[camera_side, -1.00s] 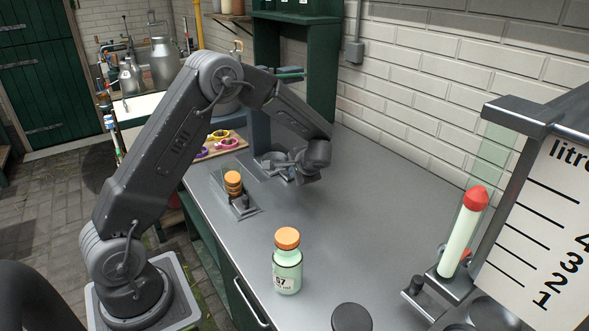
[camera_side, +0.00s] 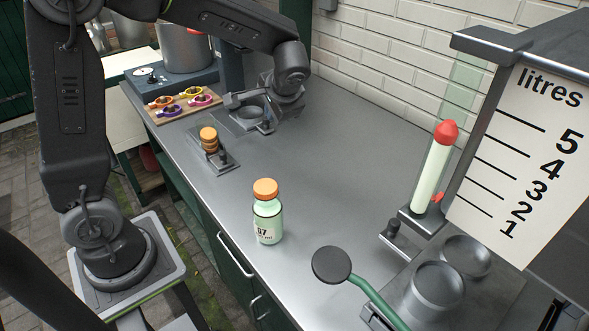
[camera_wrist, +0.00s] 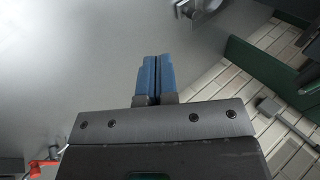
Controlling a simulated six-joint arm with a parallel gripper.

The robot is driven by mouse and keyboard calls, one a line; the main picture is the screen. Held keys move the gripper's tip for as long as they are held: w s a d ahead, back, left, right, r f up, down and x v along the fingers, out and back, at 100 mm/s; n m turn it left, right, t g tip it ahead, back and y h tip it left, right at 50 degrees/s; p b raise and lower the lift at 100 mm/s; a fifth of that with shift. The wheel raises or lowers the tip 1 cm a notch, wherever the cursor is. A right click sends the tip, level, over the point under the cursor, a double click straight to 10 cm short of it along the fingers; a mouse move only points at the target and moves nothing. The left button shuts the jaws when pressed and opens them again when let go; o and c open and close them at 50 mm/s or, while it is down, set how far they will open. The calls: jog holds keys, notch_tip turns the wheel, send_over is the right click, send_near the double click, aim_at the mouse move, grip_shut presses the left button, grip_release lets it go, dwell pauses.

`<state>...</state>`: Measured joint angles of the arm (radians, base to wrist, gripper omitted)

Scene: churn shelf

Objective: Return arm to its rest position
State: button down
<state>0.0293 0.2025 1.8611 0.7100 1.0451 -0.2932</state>
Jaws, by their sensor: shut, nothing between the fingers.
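My arm reaches over the grey metal counter (camera_side: 320,160). The fingers point over bare grey surface. In the side view the fingertips are small and hard to make out. A glass bottle (camera_side: 268,222) with an orange cap and the mark 67 stands upright on the counter, well apart from my gripper.
Orange caps (camera_side: 208,140) are stacked on a small holder. A board with coloured rings (camera_side: 180,103) lies at the back left. A litre gauge (camera_side: 530,150) with a red-tipped tube (camera_side: 432,170) and a green-handled lever (camera_side: 333,264) stand at right. The middle counter is clear.

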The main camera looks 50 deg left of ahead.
jog(key=s+d+r+t+h, duration=0.2)
jog(key=s+d, duration=0.3)
jog(key=s, duration=0.4)
jog(key=s+d+r+n+t+h, duration=0.1)
jog(key=s+d+r+h, duration=0.3)
jog(key=s, duration=0.6)
jog(key=shift+s+d+t+h, duration=0.15)
jog(key=shift+d+t+h, duration=0.25)
